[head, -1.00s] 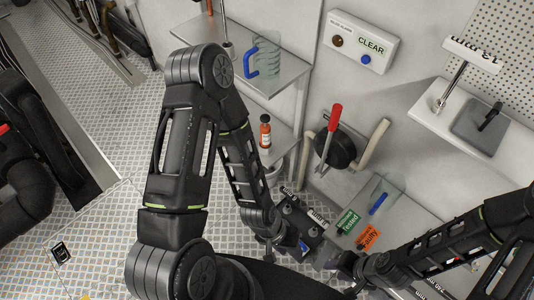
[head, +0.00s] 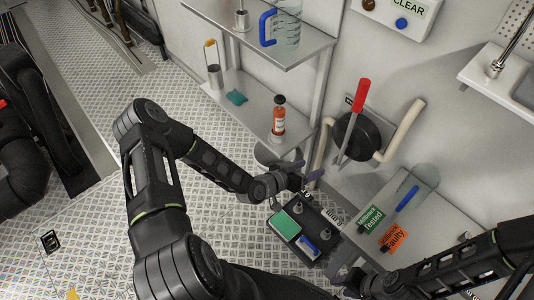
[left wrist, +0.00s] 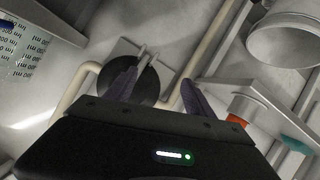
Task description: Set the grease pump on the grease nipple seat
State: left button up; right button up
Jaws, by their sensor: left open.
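I cannot tell for sure which thing is the grease pump or which is its nipple seat. A red-handled lever (head: 355,112) stands at a black round disc on the wall. A bottle (head: 278,120) with an orange-red body and dark cap stands upright on the lower shelf. My left gripper (head: 307,172) is open, below and right of that bottle and left of the disc's pipe. In the left wrist view its two fingers (left wrist: 160,90) are apart with nothing between them; the black disc (left wrist: 132,82) shows behind. My right gripper (head: 350,278) is low in the head view, its jaws unclear.
A dark tray (head: 323,218) holds a green block (head: 284,225), a blue-handled item (head: 308,245) and small knobs. Right of it, a bench (head: 432,220) carries green and orange labels. The upper shelf (head: 215,12) holds a blue-handled jug (head: 287,25). A bent pipe (head: 405,128) flanks the disc.

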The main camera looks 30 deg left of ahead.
aim_at(276, 129)
pick_arm(q)
jog(key=w+a+t+y+b, duration=0.1)
jog(key=a+t, duration=0.1)
jog(key=a, duration=0.3)
jog(key=w+a+t+y+b, duration=0.1)
jog(key=w+a+t+b, duration=0.1)
jog(key=a, duration=0.4)
jog(key=w+a+t+y+b, duration=0.1)
jog(key=a+t+y+b, duration=0.1)
jog(key=a, duration=0.4)
jog(key=shift+w+a+f, duration=0.15)
jog(key=shift+w, duration=0.1)
jog(key=shift+a, duration=0.2)
pick_arm(e)
notch_tip(276, 129, down, 7)
jog(key=shift+f, duration=0.1)
pick_arm(q)
jog(key=shift+w+d+b, duration=0.2)
jog(key=shift+w+b, duration=0.15)
jog(key=shift+w, duration=1.6)
jog(key=shift+w+d+b, duration=0.15)
jog(key=shift+w+b, duration=0.15)
jog(key=shift+w, duration=1.65)
pick_arm(e)
jog(key=shift+w+d+f, duration=0.2)
jog(key=shift+w+f, duration=0.05)
jog(key=shift+f, duration=0.5)
pick_arm(q)
grip_shut()
